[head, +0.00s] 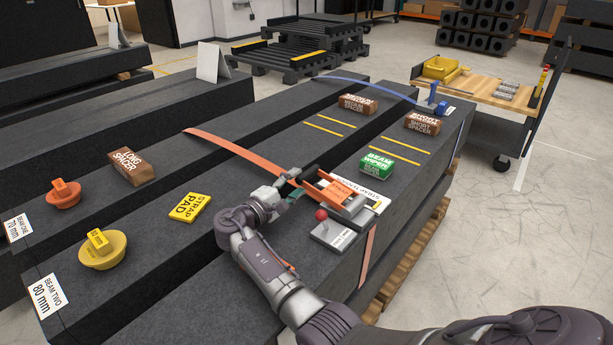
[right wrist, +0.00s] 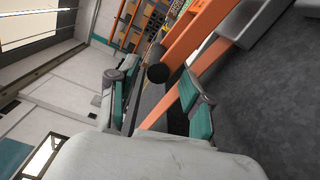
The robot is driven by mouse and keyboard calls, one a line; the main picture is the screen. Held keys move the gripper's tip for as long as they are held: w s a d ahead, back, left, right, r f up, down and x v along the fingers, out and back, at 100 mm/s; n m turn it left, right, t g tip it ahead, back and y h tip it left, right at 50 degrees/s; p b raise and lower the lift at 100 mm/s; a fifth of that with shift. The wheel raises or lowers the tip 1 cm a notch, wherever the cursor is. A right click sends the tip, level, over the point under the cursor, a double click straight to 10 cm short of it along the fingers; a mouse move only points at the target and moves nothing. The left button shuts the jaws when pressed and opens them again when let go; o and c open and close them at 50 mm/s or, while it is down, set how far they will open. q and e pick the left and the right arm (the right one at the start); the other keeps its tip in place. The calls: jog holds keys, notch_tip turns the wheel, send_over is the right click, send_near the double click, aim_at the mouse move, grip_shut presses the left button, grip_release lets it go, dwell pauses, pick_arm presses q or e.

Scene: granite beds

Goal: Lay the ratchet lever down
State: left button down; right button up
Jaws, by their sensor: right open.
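The ratchet (head: 345,207) sits on the front granite beam, with a grey metal body and an orange lever (head: 325,194). The lever slants up to the left from the body towards my gripper. My right gripper (head: 289,187) is open at the lever's free end. In the right wrist view, the lever's orange side bars (right wrist: 191,88) and black grip (right wrist: 157,73) lie at the mouth of the open right gripper (right wrist: 160,104). I cannot tell whether the teal pads touch the lever. My left gripper is out of view.
A red-knobbed grey plate (head: 328,232) stands close in front of the ratchet. The green beam wiper (head: 390,167) lies behind it. An orange strap (head: 235,147) crosses the beams. Brown spacers, a yellow strap pad (head: 184,208) and a cart (head: 490,100) stand farther off.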

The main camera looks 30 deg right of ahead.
jog(key=shift+v, duration=2.75)
